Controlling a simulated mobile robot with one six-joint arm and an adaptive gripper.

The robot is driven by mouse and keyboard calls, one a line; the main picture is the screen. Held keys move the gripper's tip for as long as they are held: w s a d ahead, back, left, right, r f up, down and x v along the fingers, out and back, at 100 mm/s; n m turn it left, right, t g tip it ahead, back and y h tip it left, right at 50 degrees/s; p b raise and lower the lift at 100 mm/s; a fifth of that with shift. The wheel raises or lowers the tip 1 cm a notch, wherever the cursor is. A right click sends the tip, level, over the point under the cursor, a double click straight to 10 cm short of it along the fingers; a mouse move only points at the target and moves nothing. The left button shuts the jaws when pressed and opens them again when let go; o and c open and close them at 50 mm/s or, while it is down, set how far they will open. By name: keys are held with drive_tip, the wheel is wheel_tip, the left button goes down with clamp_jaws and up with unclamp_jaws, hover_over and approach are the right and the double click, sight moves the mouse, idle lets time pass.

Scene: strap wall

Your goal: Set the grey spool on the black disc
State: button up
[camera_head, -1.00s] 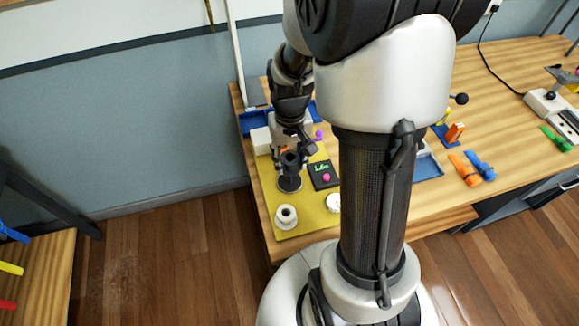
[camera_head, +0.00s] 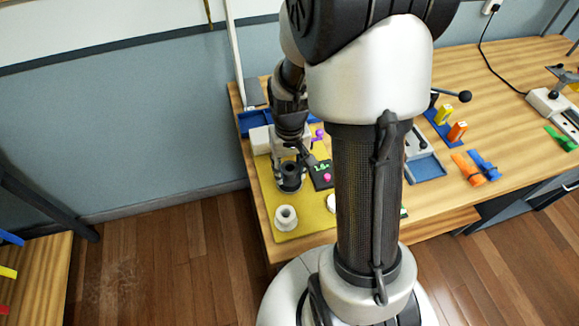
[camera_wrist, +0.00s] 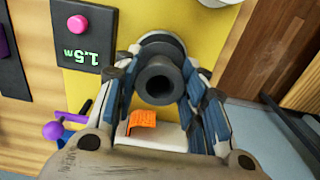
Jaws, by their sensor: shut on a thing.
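The grey spool (camera_head: 290,171) is dark grey with a hollow centre and stands upright over the yellow mat. My gripper (camera_head: 290,168) is shut on the grey spool; in the wrist view its fingers flank the spool (camera_wrist: 160,80) on both sides. The black disc (camera_head: 289,187) shows as a dark round with a pale rim just under the spool. In the wrist view only an arc of the disc (camera_wrist: 163,40) shows behind the spool. I cannot tell whether spool and disc touch.
A white spool (camera_head: 286,218) stands on the yellow mat (camera_head: 312,222) near its front edge. A black display box with a pink button (camera_head: 327,178) is right of the disc. A white round item (camera_head: 331,203) is partly hidden by my arm. Blue trays lie farther back.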

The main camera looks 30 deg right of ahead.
drive_tip(key=o, duration=1)
drive_tip(key=shift+o, duration=0.2)
wheel_tip(320, 180, up, 13)
drive_tip(key=p, duration=0.5)
drive_tip(key=s+a+r+n+t, duration=0.3)
drive_tip(key=s+a+r+t, duration=0.1)
drive_tip(key=s+a+r, duration=0.6)
drive_tip(key=s+r, duration=0.3)
drive_tip(key=shift+s+a+r+t, duration=0.3)
drive_tip(key=shift+a, duration=0.05)
